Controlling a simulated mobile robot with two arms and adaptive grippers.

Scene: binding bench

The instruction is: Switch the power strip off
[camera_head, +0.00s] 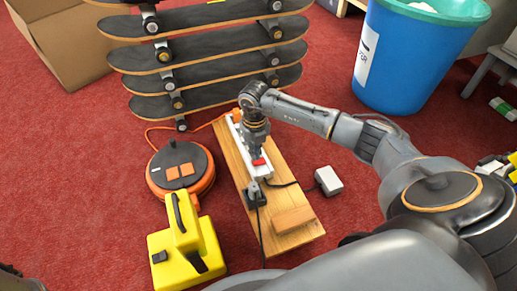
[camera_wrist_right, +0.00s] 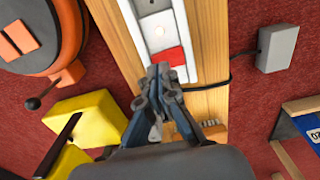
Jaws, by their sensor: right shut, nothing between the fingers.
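The white power strip (camera_head: 237,135) lies along a wooden board on the red floor; it also shows in the wrist view (camera_wrist_right: 155,15). Its red switch (camera_head: 259,162) sits near the strip's near end and shows as a red block in the wrist view (camera_wrist_right: 168,58). My right gripper (camera_head: 256,155) points down over the strip, shut and empty. In the wrist view its fingertips (camera_wrist_right: 160,70) are at the near edge of the red switch. I cannot tell whether they touch it. The switch's tilt is not clear. My left gripper is not in view.
The wooden board (camera_head: 290,190) carries a black plug (camera_head: 254,196) and a small wood block (camera_head: 293,219). A grey adapter (camera_head: 328,181) lies right. An orange cable reel (camera_head: 180,170) and yellow case (camera_head: 160,245) stand left. Skateboards (camera_head: 205,50) and a blue bin (camera_head: 408,60) are behind.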

